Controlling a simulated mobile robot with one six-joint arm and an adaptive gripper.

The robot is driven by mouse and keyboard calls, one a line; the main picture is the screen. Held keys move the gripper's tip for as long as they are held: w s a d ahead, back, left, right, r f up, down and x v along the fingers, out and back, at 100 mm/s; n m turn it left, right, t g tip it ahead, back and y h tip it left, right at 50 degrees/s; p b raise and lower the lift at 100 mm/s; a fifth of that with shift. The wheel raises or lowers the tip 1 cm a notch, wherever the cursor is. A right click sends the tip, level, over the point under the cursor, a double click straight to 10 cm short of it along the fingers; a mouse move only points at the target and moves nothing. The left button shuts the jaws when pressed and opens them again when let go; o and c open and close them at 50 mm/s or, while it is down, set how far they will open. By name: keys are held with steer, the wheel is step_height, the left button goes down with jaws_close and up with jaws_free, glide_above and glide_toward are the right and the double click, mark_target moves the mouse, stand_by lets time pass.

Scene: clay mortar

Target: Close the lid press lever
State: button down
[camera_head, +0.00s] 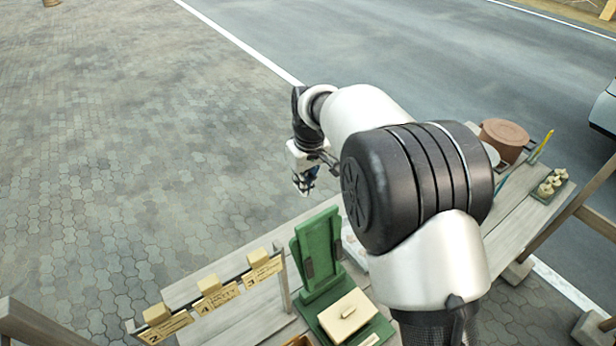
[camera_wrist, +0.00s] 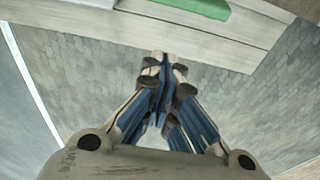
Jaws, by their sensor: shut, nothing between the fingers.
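A green press (camera_head: 318,250) stands on the wooden table, its green upright panel raised behind a green base. A cream block with a small raised grip (camera_head: 347,314) lies on the base. I cannot make out a separate lever with certainty. My gripper (camera_head: 304,186) is beyond the far edge of the table, above the paving and behind the press, apart from it. In the wrist view my gripper (camera_wrist: 163,62) has its blue-sided fingers together and empty. A green part (camera_wrist: 205,7) shows at the top of the wrist view.
Several cream blocks sit on a numbered wooden rack (camera_head: 212,296) at the left. A brown clay pot (camera_head: 503,139) and a green tray (camera_head: 549,187) with small pale pieces stand at the right. My arm hides the middle of the table (camera_head: 519,212). Open paving lies beyond the table.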

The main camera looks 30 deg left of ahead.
step_height(320, 180, down, 5)
steer(key=s+d, duration=0.1)
steer(key=d, duration=0.1)
steer(key=shift+d+f, duration=0.2)
steer(key=shift+d, duration=0.1)
steer(key=shift+s, duration=0.1)
steer(key=shift+b, duration=0.35)
